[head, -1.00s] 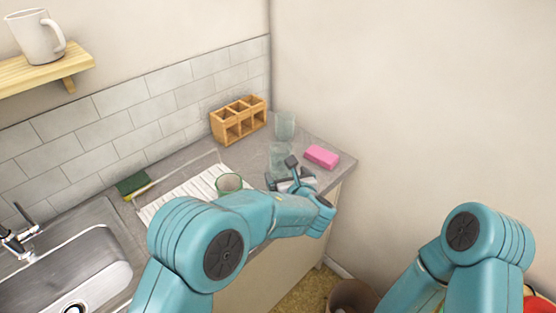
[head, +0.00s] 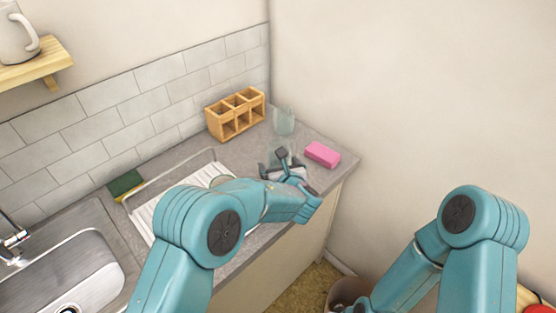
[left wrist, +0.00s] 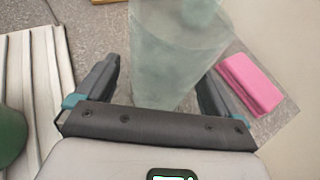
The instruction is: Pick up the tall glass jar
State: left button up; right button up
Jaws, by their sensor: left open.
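A clear, greenish tall glass jar (left wrist: 172,62) stands between the two spread fingers of my left gripper (left wrist: 158,78) in the left wrist view. The fingers are open, one on each side of it, and I cannot tell whether they touch it.
A pink block (head: 322,154) lies right of the jar. A wooden divided holder (head: 236,116) stands at the back. A white ribbed drainboard (head: 163,217), a green sponge (head: 125,185) and the sink (head: 60,262) are to the left. A green cup (left wrist: 10,133) is left of the gripper.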

pick_arm(q)
jog(key=shift+s+d, duration=0.15)
jog(key=shift+d, duration=0.1)
jog(key=shift+c, duration=0.6)
jog(key=shift+a, duration=0.15)
jog(key=c, duration=1.2)
jog(key=shift+o, duration=0.2)
jog(key=shift+r, duration=0.15)
jog(key=shift+r, duration=0.4)
notch_tip(320, 180, up, 19)
